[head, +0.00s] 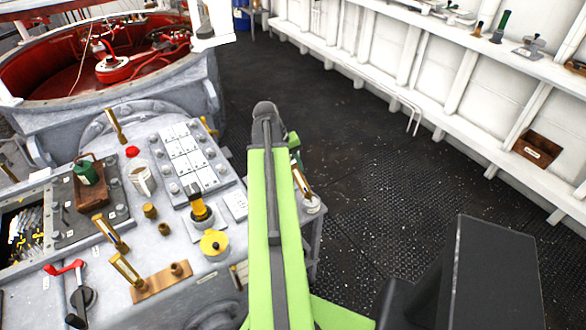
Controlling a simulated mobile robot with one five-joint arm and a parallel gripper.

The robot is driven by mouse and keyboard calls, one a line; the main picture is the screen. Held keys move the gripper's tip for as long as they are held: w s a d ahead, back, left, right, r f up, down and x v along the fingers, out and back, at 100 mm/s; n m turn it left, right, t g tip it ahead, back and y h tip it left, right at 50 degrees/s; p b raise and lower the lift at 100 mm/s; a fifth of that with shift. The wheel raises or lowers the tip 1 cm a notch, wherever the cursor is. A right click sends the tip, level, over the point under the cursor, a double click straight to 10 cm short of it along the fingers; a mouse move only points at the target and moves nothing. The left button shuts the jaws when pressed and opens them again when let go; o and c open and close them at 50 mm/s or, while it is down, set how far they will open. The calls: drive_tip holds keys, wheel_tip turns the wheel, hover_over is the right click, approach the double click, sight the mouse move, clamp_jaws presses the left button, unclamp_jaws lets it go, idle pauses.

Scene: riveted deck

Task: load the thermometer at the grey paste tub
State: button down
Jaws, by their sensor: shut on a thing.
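My green arm (278,235) reaches up the middle of the head view and hides what lies behind it. My gripper cannot be made out; it seems hidden behind the arm. A slim brass-framed piece (301,180) shows just right of the arm, above a small whitish cup (312,204); I cannot tell if it is the thermometer or whether it is held. I cannot tell whether this is the paste tub.
The machine top (195,275) also bears a wooden box (92,195) with a green bottle, a yellow disc (214,244), brass gauges and a red-handled lever (66,268). A red-lined round vessel (60,80) stands behind. The dark floor (350,130) at right is clear.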

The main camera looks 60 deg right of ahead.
drive_tip(key=shift+r+p, duration=3.6)
drive_tip(key=shift+f, duration=0.1)
